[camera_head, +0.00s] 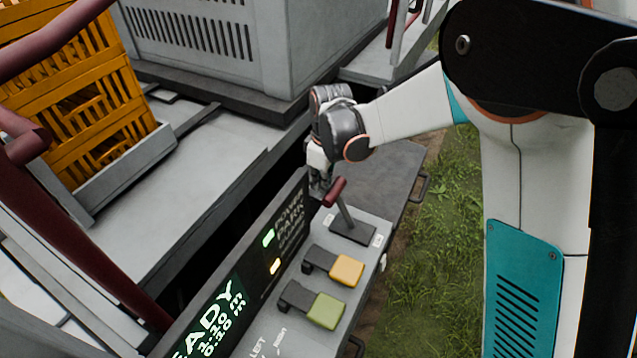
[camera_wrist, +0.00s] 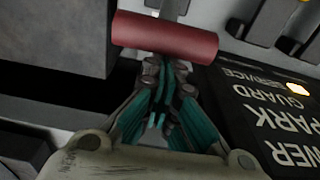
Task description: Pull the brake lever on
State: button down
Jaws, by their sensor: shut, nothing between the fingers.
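The brake lever (camera_head: 343,207) has a red cylindrical grip on a grey stem that rises from a dark base plate on the control console. In the head view it leans up and to the left. In the wrist view its red grip (camera_wrist: 165,35) lies crosswise just beyond my fingertips. My gripper (camera_head: 318,186) is shut and empty, right beside the far-left end of the red grip. In the wrist view my gripper (camera_wrist: 165,82) points at the grip's near side; whether it touches cannot be told. The fingers are partly hidden by my wrist in the head view.
The console also carries a yellow pedal-like switch (camera_head: 347,270) and a green one (camera_head: 326,311). A dark display panel (camera_head: 250,270) with lit text stands along their left. Yellow crates (camera_head: 80,95) and a grey bin (camera_head: 205,50) stand on the platform. Grass (camera_head: 430,240) lies right.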

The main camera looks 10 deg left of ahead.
jog(key=shift+d+r, duration=0.15)
jog(key=shift+d, duration=0.1)
jog(key=s+d+r+t+y+b, duration=0.1)
jog(key=s+d+y+b, duration=0.1)
jog(key=d+y+b, duration=0.2)
jog(key=s+d+t+y+b, duration=0.2)
jog(key=d+y+b, duration=0.3)
jog(key=d, duration=0.5)
jog(key=shift+s+d+r+b, duration=0.25)
jog(key=shift+s+r+b, duration=0.15)
jog(key=shift+s, duration=0.25)
jog(key=shift+f, duration=0.1)
jog(key=w+a+r+p, duration=0.1)
jog(key=a+r+p, duration=0.1)
jog(key=a+r, duration=0.1)
jog(key=p+v, duration=0.1)
jog(key=v, duration=0.8)
jog(key=shift+s+d+f, duration=0.15)
jog(key=shift+s+d, duration=0.1)
jog(key=shift+d, duration=0.3)
